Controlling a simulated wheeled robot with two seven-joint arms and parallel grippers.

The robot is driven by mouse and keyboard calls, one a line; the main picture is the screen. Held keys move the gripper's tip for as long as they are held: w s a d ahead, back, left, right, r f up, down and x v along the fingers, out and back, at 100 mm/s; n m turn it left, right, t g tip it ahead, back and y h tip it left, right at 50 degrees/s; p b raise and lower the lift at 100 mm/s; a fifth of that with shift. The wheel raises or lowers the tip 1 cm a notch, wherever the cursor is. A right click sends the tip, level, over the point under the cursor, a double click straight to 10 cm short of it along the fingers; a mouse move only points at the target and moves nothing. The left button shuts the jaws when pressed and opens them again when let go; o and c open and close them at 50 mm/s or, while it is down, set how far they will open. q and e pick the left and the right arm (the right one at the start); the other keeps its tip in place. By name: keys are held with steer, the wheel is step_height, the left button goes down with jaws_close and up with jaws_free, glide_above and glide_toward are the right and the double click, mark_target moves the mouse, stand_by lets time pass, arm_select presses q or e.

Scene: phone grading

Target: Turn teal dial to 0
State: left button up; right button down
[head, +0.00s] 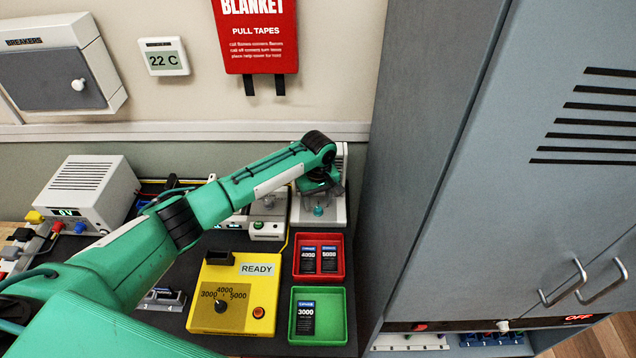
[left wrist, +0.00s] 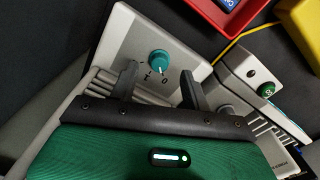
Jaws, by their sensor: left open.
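The teal dial (head: 318,211) is on the front of a pale grey unit (head: 335,215) at the back of the bench, beside the tall cabinet. My right gripper is not in view.
A red tray (head: 343,258) and a green tray (head: 340,335) hold dark blocks. A yellow READY box (head: 200,318) stands left of them. A second grey unit (head: 268,229) with a green button stands left of the dial's unit. The tall grey cabinet (head: 400,180) closes off the right.

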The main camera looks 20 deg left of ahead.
mark_target(318, 208)
arm_select(q)
step_height(318, 208, up, 11)
steer(key=b, duration=0.1)
steer(key=shift+b, duration=0.35)
steer(key=shift+f, duration=0.1)
